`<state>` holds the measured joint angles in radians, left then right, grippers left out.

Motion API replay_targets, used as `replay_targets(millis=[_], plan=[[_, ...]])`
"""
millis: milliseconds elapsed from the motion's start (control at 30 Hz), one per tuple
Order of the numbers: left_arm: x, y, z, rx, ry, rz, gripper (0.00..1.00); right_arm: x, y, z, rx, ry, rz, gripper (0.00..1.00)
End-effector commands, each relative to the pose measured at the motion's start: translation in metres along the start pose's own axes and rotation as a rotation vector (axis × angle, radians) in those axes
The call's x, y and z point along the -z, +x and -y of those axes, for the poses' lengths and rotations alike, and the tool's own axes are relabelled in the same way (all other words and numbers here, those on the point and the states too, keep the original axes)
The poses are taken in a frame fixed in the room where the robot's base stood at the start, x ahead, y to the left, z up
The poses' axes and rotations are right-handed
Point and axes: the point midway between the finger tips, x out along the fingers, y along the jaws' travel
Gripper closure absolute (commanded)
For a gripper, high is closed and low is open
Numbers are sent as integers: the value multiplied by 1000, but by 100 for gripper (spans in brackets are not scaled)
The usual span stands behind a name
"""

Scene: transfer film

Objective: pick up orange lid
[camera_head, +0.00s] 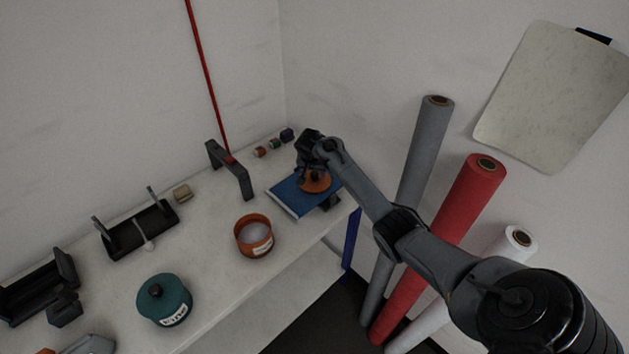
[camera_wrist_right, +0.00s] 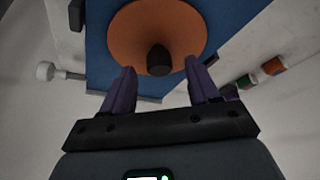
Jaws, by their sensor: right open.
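The orange lid (camera_head: 316,184) lies on a blue flat pad (camera_head: 292,196) at the right end of the bench. In the right wrist view the lid (camera_wrist_right: 130,38) is a round orange disc with a dark knob (camera_wrist_right: 159,60). My right gripper (camera_head: 312,172) is over the lid in the head view and partly hides it. In the right wrist view its two fingers (camera_wrist_right: 160,82) are open, apart on either side of the line to the knob, with nothing between them. Whether a finger touches the lid is unclear. My left gripper is not in view.
An open orange pot (camera_head: 242,246) stands left of the pad, and a lidded teal pot (camera_head: 164,318) stands nearer. A dark bracket (camera_head: 246,184) and small coloured spools (camera_head: 275,144) are behind. Tall rolls (camera_head: 456,212) stand right of the bench.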

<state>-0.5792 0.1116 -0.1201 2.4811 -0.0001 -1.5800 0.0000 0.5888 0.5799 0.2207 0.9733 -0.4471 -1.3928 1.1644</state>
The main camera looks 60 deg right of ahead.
Motion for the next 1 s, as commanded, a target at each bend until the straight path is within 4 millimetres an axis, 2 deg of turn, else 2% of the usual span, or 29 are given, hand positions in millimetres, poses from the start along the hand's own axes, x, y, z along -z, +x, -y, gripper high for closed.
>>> replay_targets(millis=[167,467,833,1000], plan=[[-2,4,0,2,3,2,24,0,16,0,-1,0,0,40],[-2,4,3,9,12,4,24,0,18,0,0,0,-1,41],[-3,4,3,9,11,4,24,0,18,0,0,0,0,98],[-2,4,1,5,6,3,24,0,18,0,0,0,0,99]])
